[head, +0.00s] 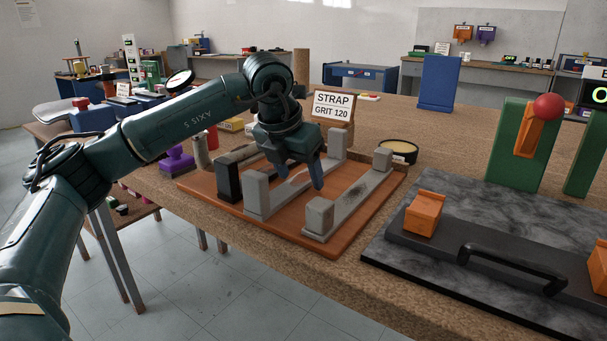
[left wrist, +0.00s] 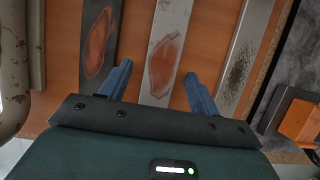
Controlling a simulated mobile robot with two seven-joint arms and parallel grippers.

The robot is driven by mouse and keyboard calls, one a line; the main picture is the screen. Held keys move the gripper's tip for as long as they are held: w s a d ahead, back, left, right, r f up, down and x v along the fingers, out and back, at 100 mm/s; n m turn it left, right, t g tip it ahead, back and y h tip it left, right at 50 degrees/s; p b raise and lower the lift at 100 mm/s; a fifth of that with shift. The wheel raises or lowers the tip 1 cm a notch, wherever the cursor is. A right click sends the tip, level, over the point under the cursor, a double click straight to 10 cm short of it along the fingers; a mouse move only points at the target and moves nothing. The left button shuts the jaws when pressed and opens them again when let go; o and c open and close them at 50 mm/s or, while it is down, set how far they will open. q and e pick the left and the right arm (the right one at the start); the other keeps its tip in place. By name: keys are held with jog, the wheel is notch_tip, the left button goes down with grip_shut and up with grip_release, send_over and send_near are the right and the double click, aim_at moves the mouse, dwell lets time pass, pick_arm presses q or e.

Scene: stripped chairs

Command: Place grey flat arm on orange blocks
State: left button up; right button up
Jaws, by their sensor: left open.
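Several flat arms with raised end blocks lie on an orange-brown board (head: 285,232). The middle grey flat arm (head: 257,197) has a rusty patch, seen in the left wrist view (left wrist: 166,52). The right grey flat arm (head: 347,207) has a dark speckled patch, also in the left wrist view (left wrist: 243,62). My left gripper (head: 304,178) is open and empty above the board; in the left wrist view its fingers (left wrist: 158,82) lie on either side of the middle arm. Orange blocks (head: 424,214) (head: 599,268) stand on a dark grey bar at the right. My right gripper is not in view.
The dark bar (head: 450,256) has a black handle (head: 510,266) and lies on a marbled slab (head: 400,275). A sign (head: 333,106), a round tin (head: 398,150) and a green stand with a red ball (head: 549,107) are nearby. Bare tabletop (head: 455,165) lies behind the slab.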

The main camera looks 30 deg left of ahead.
pick_arm(q)
jog(key=shift+c, duration=0.3)
grip_shut()
jog(key=shift+r, duration=0.1)
